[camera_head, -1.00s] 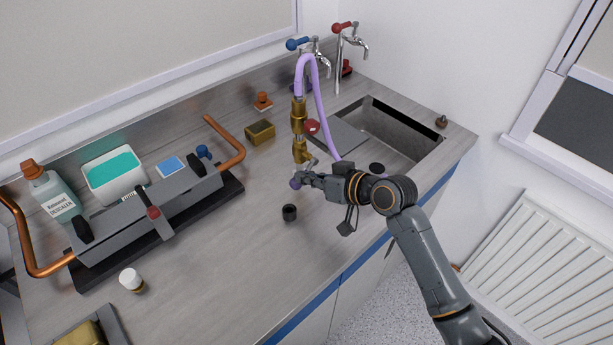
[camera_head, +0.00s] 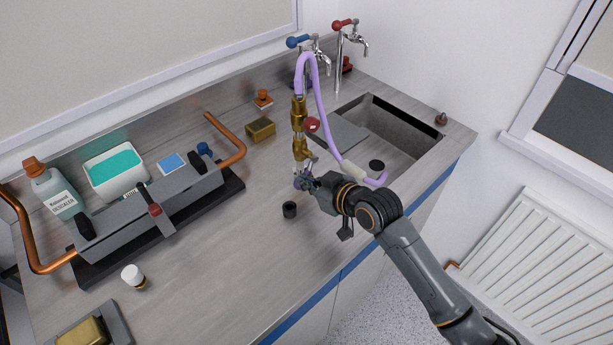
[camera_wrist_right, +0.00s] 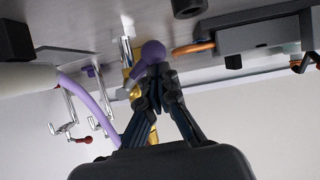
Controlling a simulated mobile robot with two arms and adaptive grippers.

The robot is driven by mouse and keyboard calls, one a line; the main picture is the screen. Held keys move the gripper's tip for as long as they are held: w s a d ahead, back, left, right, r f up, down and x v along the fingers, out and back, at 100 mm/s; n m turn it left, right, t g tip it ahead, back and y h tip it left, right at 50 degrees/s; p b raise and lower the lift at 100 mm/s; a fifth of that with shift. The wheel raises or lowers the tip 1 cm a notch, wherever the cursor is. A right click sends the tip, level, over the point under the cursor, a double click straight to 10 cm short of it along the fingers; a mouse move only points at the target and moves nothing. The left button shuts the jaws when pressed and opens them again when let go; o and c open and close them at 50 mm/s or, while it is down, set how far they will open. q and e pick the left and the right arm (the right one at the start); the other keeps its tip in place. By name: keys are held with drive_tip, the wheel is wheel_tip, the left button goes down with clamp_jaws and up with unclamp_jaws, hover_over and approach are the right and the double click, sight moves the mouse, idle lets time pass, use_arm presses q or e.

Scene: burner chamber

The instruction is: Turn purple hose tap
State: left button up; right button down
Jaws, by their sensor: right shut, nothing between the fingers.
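A purple hose (camera_head: 318,95) loops over the top of an upright brass fitting (camera_head: 299,115) and runs down to the worktop by the sink. A small purple knob (camera_head: 299,183) sits at the foot of the fitting. It shows as a purple ball with a lever (camera_wrist_right: 153,53) in the right wrist view. My right gripper (camera_head: 309,181) is right at this knob, its fingers shut with nothing between them. In the wrist view the fingertips (camera_wrist_right: 158,75) meet close beside the ball; contact is hard to tell. My left gripper is out of view.
A red knob (camera_head: 312,125) is on the fitting. Behind it are a blue-handled tap (camera_head: 298,42) and a red-handled tap (camera_head: 343,25). The sink (camera_head: 405,120) lies to the right. A black cap (camera_head: 289,210) stands near my gripper. The front worktop is mostly clear.

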wheel_tip(320, 180, down, 2)
drive_tip(key=shift+w+d+f+n+t+h, duration=0.1)
drive_tip(key=shift+w+d+n+t+h, duration=0.05)
drive_tip(key=shift+n+t+h, duration=0.9)
drive_tip(key=shift+w+d+f+n+t+h, duration=0.2)
drive_tip(key=shift+f+n+t, duration=0.15)
drive_tip(key=shift+n, duration=0.3)
drive_tip(key=shift+w+d+f+n+t+h, duration=0.1)
drive_tip(key=shift+w+d+f+n+t, duration=0.1)
drive_tip(key=shift+f+n, duration=0.3)
drive_tip(key=shift+w+d, duration=0.1)
drive_tip(key=shift+w+d+f, duration=0.25)
drive_tip(key=shift+d, duration=0.05)
drive_tip(key=shift+d+f, duration=0.1)
drive_tip(key=shift+f, duration=0.1)
drive_tip(key=v, duration=1.2)
